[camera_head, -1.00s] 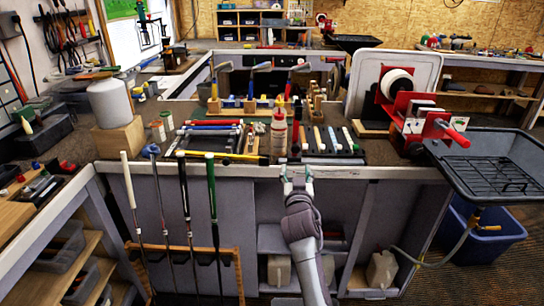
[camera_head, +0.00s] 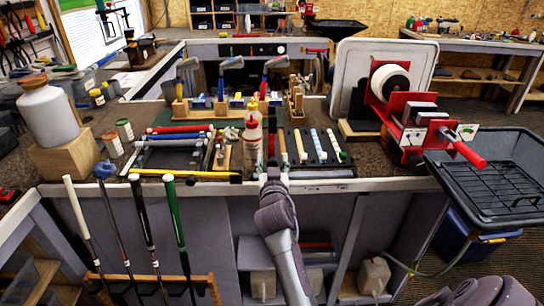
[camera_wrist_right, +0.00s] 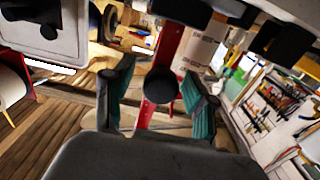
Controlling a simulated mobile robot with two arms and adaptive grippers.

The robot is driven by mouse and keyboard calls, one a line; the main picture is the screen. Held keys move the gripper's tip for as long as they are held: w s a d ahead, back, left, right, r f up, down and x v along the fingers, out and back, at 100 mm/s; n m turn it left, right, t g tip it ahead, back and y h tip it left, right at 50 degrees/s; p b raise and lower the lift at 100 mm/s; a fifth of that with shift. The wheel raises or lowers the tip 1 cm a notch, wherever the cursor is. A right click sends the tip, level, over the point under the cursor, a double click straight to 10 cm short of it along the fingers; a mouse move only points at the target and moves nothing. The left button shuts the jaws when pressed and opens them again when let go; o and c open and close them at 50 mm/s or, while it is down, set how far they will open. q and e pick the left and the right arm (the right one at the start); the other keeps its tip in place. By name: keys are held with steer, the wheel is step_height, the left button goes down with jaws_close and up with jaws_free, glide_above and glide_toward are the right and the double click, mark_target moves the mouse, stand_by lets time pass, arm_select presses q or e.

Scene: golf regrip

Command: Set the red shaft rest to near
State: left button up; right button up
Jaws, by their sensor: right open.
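My right gripper (camera_head: 272,176) is at the front edge of the workbench, just right of the white bottle with the red cap (camera_head: 253,142). In the right wrist view its teal-padded fingers (camera_wrist_right: 160,100) are apart. A red bar (camera_wrist_right: 168,52) with a round black knob (camera_wrist_right: 161,85) shows between them; it looks like the red shaft rest. I cannot tell whether the fingers touch it. In the head view the bar is mostly hidden beside the bottle. My left gripper is not in view.
A tray of grips (camera_head: 312,146) lies right of the bottle. A red machine with a white roll (camera_head: 390,82) stands on the bench at right, beside a black basin (camera_head: 490,175). Several clubs (camera_head: 174,225) lean on the bench front at left.

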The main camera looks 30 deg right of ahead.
steer(key=shift+s+a+r, duration=0.1)
steer(key=shift+a, duration=0.05)
steer(key=c, duration=0.5)
jaws_close()
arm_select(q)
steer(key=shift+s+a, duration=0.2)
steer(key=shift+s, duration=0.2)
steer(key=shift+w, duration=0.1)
